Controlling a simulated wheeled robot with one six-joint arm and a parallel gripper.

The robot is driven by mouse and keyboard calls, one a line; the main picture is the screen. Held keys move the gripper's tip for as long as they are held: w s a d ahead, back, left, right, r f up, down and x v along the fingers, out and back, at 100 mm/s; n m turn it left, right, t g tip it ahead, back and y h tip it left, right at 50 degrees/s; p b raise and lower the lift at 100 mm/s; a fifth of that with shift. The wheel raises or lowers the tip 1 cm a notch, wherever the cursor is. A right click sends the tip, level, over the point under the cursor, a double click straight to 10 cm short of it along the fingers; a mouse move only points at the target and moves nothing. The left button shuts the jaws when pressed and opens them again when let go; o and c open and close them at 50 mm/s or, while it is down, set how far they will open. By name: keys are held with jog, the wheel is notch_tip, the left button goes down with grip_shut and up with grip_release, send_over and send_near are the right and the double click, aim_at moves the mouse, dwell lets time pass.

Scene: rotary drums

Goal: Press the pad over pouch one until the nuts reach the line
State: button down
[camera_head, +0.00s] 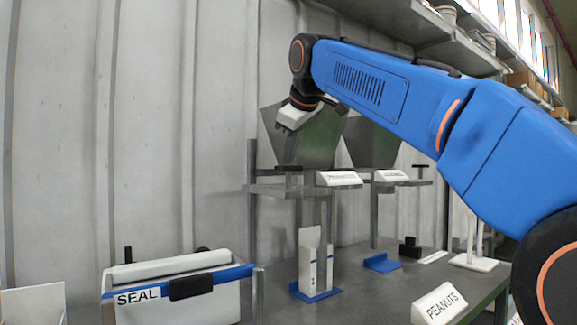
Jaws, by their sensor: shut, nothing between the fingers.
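My gripper (290,158) is shut and empty, pointing down from the wrist. Its tip is at or just above a dark flat pad (288,168) on the left shelf; I cannot tell whether they touch. A tall white pouch (309,262) stands upright below, on a blue base (315,294), with a small "1" on its side. The nuts and the level inside the pouch cannot be made out.
A second hopper (371,144) stands to the right, with a dark pad (420,167) beside it. An empty blue base (382,263) and a black block (409,247) sit on the bench. A PEANUTS sign (439,304) is front right. A SEAL unit (215,301) stands at left.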

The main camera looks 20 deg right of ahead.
jog(key=shift+f, duration=1.3)
dwell(1.4)
jog(key=shift+r, duration=2.05)
jog(key=shift+r, duration=2.55)
